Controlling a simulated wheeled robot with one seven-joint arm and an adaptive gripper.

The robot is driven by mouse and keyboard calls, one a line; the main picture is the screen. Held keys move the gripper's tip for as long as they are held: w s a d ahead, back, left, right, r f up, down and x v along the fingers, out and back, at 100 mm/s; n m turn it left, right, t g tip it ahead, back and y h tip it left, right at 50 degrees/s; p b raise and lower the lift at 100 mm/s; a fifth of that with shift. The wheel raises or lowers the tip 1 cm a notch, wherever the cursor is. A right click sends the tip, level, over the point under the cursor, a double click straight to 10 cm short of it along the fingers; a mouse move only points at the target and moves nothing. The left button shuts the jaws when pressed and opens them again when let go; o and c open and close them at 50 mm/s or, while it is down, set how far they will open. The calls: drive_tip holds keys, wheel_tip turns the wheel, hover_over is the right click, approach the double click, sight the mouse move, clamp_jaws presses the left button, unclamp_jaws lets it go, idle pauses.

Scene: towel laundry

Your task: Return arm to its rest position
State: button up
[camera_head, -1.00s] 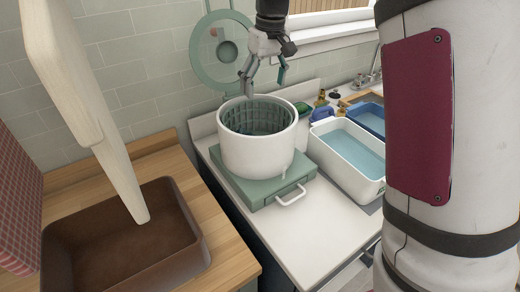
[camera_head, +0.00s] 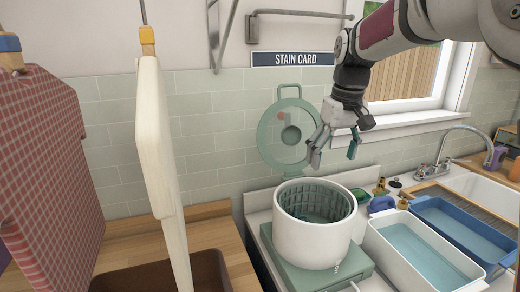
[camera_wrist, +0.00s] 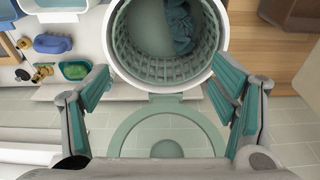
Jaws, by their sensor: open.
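My gripper (camera_head: 333,150) is open and empty, above and a little behind the white tub (camera_head: 313,240). In the wrist view its two teal-padded fingers (camera_wrist: 168,95) are spread wide apart. The tub has a green slatted basket inside and stands on a green base (camera_head: 300,277). A crumpled teal cloth (camera_wrist: 180,28) lies in the tub, seen in the wrist view. The round green lid (camera_head: 268,130) stands raised behind the tub, against the tiled wall. My arm reaches in from the upper right.
To the right are a white basin (camera_head: 385,270) and a blue basin (camera_head: 460,226), both with water, and a sink faucet (camera_head: 450,135). Small bottles stand behind them.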

drive_tip(key=s+r+m+t, duration=0.2)
drive_tip(key=s+r, duration=0.1)
drive_tip(key=s, duration=1.3)
drive_tip(key=s+f+m+t, duration=0.1)
drive_tip(key=s+f, duration=0.4)
drive_tip(key=s, duration=0.9)
drive_tip(key=shift+f+t, duration=0.2)
drive_tip(key=shift+t, duration=0.1)
drive_tip(key=shift+a, duration=0.1)
